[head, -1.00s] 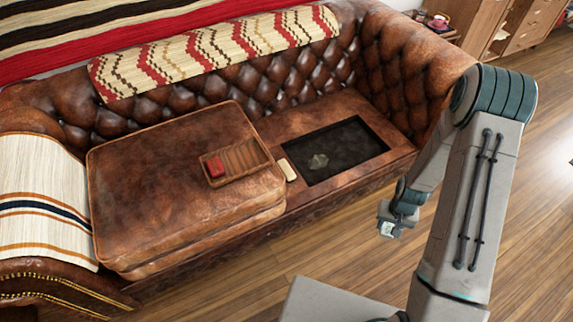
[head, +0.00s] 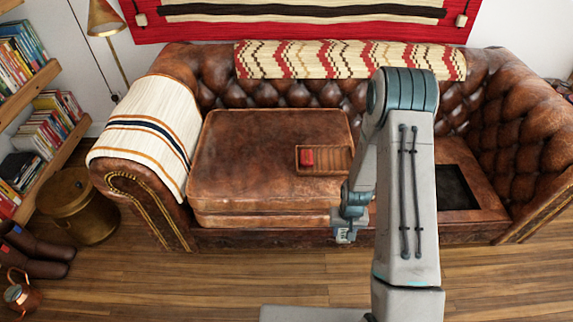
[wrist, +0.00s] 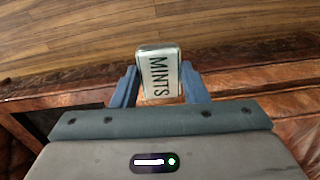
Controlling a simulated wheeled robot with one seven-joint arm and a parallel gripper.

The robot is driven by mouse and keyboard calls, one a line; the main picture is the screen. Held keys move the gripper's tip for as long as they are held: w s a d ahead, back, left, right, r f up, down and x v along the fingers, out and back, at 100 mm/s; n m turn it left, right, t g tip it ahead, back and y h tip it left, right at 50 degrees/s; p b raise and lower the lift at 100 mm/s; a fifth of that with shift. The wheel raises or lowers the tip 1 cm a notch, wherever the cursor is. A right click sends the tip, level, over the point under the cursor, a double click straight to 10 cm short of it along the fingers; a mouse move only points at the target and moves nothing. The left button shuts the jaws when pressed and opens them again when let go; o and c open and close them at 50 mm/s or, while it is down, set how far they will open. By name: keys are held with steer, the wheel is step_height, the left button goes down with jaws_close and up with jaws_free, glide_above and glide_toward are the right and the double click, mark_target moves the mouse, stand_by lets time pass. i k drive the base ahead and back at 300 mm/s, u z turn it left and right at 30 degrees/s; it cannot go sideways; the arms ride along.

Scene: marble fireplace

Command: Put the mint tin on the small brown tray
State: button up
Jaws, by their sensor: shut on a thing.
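The mint tin (wrist: 159,73) is pale silver-green with the dark word MINTS. My gripper (wrist: 159,82) is shut on it, with a blue finger at each side. In the head view my gripper (head: 344,234) is low in front of the sofa, with a pale bit of the tin showing. The small brown tray (head: 337,172) lies on the brown leather seat cushion, up and slightly left of my gripper. A red item (head: 307,158) sits at the left end of the tray. My arm partly hides the tray's right edge.
The raised cushion (head: 255,150) stands left of a dark recess (head: 459,187) in the sofa seat, partly behind my arm. A striped cloth (head: 150,130) covers the left armrest. A brass pot (head: 80,205) stands at the left.

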mark_target(321, 160)
steer(key=u, duration=0.15)
steer(key=i, duration=1)
